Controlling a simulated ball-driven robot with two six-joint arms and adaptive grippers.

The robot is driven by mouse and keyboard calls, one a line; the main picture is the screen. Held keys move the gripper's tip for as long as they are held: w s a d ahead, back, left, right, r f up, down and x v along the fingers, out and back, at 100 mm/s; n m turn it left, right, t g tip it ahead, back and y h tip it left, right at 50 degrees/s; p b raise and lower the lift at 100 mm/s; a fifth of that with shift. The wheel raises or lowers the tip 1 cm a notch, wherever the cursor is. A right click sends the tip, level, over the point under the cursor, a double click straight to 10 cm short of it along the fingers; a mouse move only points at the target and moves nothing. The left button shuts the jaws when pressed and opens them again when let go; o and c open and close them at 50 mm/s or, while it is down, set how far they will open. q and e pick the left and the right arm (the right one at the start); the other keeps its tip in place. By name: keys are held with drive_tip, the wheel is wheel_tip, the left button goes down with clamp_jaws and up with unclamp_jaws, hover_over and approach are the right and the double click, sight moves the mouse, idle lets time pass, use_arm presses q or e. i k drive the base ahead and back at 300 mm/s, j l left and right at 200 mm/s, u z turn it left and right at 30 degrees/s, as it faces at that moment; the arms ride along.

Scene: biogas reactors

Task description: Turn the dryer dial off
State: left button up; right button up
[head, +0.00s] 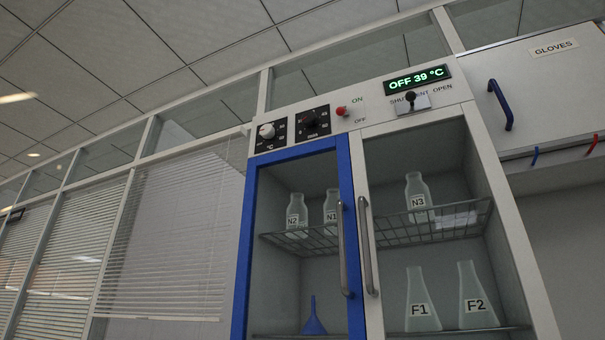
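The dryer (373,103) is a tall white cabinet with a control panel along its top. A white dial (267,131) sits on a black scale plate at the panel's left. A second, dark dial (311,120) sits on a similar plate to its right. The green display (417,79) reads "OFF 39 °C". A black vent knob (410,97) sits below the display, between SHUT and OPEN. The dial pointers are too small to read. Neither gripper is in view.
The blue-framed left door (240,265) and the white right door have vertical bar handles (343,250) and look closed. Labelled flasks (422,300) and a blue funnel (313,320) stand inside. A GLOVES cabinet (550,80) with a blue handle is at the right.

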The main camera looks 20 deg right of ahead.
sight(267, 131)
drive_tip(key=i+j+z, duration=0.3)
drive_tip(key=j+z, duration=0.35)
drive_tip(key=i+j+z, duration=0.15)
drive_tip(key=j+z, duration=0.15)
